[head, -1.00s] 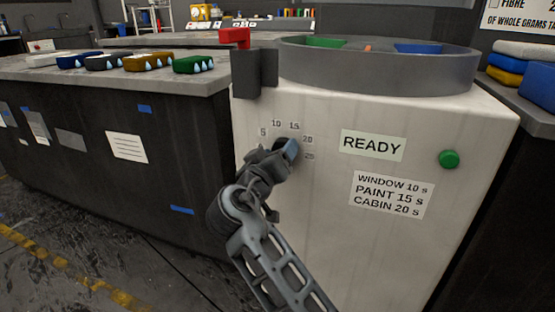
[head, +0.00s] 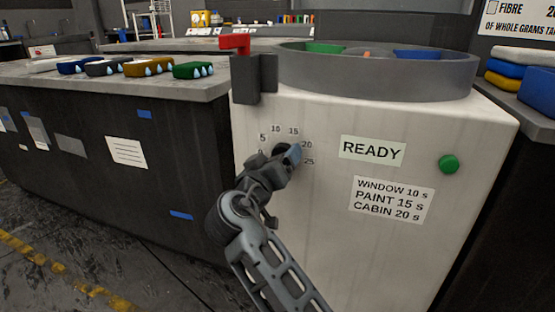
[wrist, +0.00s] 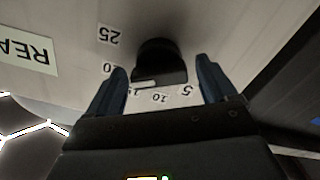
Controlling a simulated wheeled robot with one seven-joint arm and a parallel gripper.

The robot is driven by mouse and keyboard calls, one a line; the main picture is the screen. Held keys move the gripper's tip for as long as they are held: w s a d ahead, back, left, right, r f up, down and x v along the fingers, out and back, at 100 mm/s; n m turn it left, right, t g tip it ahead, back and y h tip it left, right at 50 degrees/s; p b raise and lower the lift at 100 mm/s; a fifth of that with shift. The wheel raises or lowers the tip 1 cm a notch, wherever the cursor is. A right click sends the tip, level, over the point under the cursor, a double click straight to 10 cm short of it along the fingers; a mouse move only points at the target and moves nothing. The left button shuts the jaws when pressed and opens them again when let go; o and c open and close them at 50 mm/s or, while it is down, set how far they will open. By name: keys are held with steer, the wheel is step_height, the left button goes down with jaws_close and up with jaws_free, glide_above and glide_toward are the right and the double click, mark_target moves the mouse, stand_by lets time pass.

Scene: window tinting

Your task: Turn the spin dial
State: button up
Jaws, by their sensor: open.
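The spin dial (wrist: 160,60) is a dark round knob on the white machine's front, ringed by number labels from 5 to 25. In the wrist view, a pale mark on it sits close to the partly covered 15 label. My gripper (wrist: 161,65) is open, with one blue-grey finger on each side of the dial and visible gaps to it. In the head view, my gripper (head: 290,157) is at the dial face and hides most of the knob. I cannot tell whether the fingers touch the panel.
The white machine (head: 310,240) carries a READY sign (head: 372,150), a green button (head: 448,164) and a time list (head: 390,201). A red-topped lever (head: 236,42) stands by the round grey drum (head: 375,75) above. A dark counter (head: 110,150) stands at left.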

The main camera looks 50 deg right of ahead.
steer(key=p+v, duration=0.2)
steer(key=v, duration=0.5)
steer(key=shift+s+a, duration=0.15)
steer(key=shift+a, duration=0.2)
steer(key=s+a+f+n+t+y, duration=0.3)
steer(key=s+f+n+y, duration=0.15)
steer(key=f, duration=0.35)
steer(key=s+a+f+n+t+y, duration=0.25)
steer(key=s+f+n+y, duration=0.2)
steer(key=f, duration=0.35)
steer(key=s+a+n+t+y, duration=0.1)
steer(key=s+a+y, duration=0.2)
steer(key=s+a, duration=0.35)
steer(key=s+a+t+y, duration=0.1)
steer(key=s+a+y, duration=0.25)
steer(key=s, duration=0.65)
steer(key=s+r+m+t+y, duration=0.1)
steer(key=s+r+m+y, duration=0.1)
steer(key=s+r, duration=0.65)
step_height(320, 180, up, 31)
steer(key=s+p, duration=0.1)
steer(key=p, duration=3)
steer(key=shift+a, duration=0.25)
